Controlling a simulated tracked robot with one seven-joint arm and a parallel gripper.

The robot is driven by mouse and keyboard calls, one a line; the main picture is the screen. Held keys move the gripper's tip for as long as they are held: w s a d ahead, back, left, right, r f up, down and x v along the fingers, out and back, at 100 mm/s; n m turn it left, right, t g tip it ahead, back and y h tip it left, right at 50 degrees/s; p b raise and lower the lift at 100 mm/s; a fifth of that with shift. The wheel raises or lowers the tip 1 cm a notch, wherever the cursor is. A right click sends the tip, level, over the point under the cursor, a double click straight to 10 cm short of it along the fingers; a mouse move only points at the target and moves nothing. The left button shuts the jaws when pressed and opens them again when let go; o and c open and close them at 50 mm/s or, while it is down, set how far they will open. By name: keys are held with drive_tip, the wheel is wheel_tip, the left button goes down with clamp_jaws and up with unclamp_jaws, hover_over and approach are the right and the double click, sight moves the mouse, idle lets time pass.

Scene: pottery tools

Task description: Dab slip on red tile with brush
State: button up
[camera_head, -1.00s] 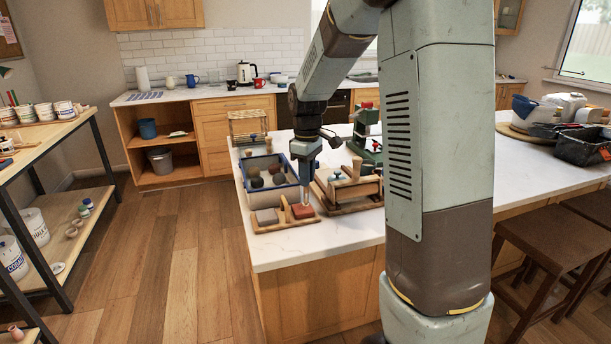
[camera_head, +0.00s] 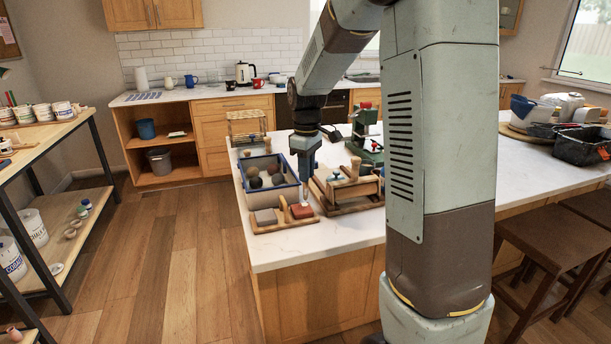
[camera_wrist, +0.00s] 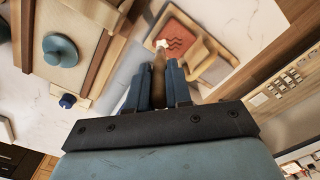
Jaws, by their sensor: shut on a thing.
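The red tile (camera_head: 301,211) lies on a wooden tray (camera_head: 285,224) near the counter's left front edge. In the wrist view the red tile (camera_wrist: 181,40) shows dark wavy scored lines. My gripper (camera_head: 305,176) points down above it. In the wrist view my gripper (camera_wrist: 158,72) is shut on the brush (camera_wrist: 158,84), which has a brown handle and a pale tip. The tip appears over the tile's edge area; I cannot tell whether it touches. The brush (camera_head: 304,193) looks thin and upright in the head view. No slip can be made out on the tile.
A grey tile (camera_head: 266,217) lies left of the red one, with a wooden divider between them. A blue-rimmed bin (camera_head: 246,196) of round balls stands behind. A wooden press-like frame (camera_head: 349,190) stands close on the right. The counter in front (camera_head: 318,240) is clear.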

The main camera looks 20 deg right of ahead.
drive_tip(key=shift+r, duration=2.75)
